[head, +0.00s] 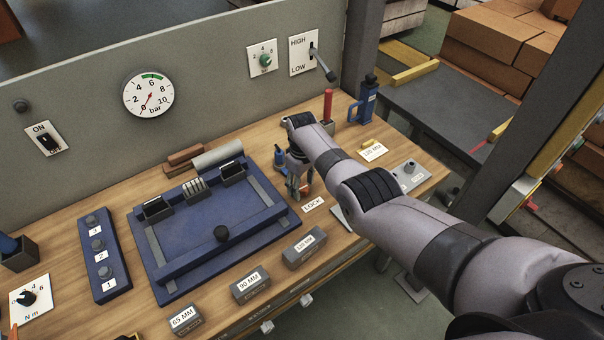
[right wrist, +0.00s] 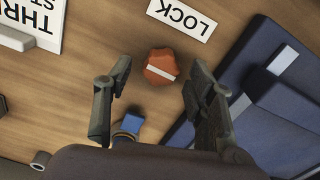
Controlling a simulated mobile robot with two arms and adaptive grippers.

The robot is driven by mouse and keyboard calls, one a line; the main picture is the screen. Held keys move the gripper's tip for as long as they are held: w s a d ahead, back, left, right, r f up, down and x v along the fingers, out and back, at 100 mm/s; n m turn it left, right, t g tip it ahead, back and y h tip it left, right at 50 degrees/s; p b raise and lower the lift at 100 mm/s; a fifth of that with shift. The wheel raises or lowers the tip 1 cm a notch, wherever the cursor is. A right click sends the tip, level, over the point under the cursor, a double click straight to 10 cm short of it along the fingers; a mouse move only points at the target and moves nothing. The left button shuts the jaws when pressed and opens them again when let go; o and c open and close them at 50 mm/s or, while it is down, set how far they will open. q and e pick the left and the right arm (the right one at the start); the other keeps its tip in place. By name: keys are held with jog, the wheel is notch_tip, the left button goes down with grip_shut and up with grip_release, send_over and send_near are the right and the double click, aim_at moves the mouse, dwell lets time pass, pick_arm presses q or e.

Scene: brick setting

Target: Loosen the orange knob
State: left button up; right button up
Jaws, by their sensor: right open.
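The orange knob (right wrist: 161,67) sits on the wooden bench beside the LOCK label (right wrist: 182,17). It is a rounded lobed knob with a pale bar across its top. In the head view only a bit of its orange (head: 305,190) shows beside my fingers. My right gripper (head: 298,188) points down over the knob. In the right wrist view my right gripper (right wrist: 157,73) is open, one finger on each side of the knob, with gaps between. How high the fingertips are above the bench is hard to tell. My left gripper is not in view.
A blue fixture (head: 175,278) with a dark frame lies left of the knob. A small blue object (head: 279,157) stands close behind my gripper. Labelled grey blocks (head: 304,247) line the front edge. A red handle (head: 328,104) and a blue bottle-like tool (head: 364,100) stand behind.

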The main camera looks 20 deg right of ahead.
aim_at(302, 187)
notch_tip(302, 187, up, 12)
jog(key=shift+f, duration=0.15)
dwell(0.3)
jog(key=shift+f, duration=0.1)
dwell(0.3)
